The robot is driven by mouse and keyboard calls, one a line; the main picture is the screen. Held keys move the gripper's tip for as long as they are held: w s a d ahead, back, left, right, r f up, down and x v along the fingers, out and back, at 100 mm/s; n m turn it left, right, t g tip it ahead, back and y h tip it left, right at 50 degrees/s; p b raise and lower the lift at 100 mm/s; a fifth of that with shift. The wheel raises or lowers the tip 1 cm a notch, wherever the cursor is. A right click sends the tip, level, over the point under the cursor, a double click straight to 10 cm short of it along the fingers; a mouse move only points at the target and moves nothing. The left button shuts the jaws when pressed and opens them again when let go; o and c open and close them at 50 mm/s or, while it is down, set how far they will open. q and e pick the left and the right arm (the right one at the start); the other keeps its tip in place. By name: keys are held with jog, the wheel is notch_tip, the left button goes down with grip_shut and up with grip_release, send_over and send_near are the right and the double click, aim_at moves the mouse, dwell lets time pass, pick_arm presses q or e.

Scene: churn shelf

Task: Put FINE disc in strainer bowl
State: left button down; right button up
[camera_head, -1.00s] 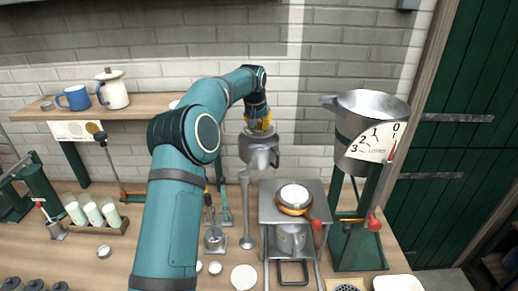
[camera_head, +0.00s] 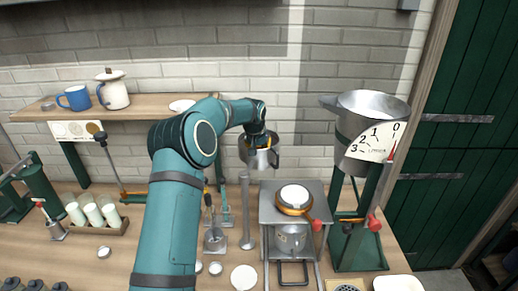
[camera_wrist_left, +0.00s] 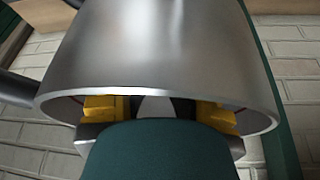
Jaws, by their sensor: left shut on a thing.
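The strainer bowl, a grey metal bowl (camera_head: 256,158), stands atop a slim metal post (camera_head: 247,212) in front of the brick wall. My left gripper (camera_head: 262,142) points down at its mouth, with the fingertips at or just inside the rim. In the left wrist view the bowl's shiny wall (camera_wrist_left: 160,50) fills the picture. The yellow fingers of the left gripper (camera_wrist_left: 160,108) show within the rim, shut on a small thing. A pale sliver shows between them; I cannot make out the FINE disc or its marking. My right gripper is not in view.
A metal stand (camera_head: 268,208) carrying a round white-topped piece (camera_head: 294,197) is right of the post. A large measuring vessel (camera_head: 372,120) stands farther right. The wall shelf (camera_head: 150,103) with a blue mug (camera_head: 75,97) is left. Small dishes and tools surround the post base.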

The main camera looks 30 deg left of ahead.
pick_arm(q)
jog(key=shift+r, duration=0.1)
jog(key=c, duration=1)
grip_release()
jog(key=shift+f, duration=0.2)
jog(key=shift+r, duration=0.3)
jog(key=shift+s+r, duration=0.15)
jog(key=shift+r, duration=0.2)
jog(key=v, duration=1.1)
jog(key=shift+s+d+b, duration=0.1)
jog(key=shift+s+b, duration=0.05)
jog(key=shift+b, duration=0.15)
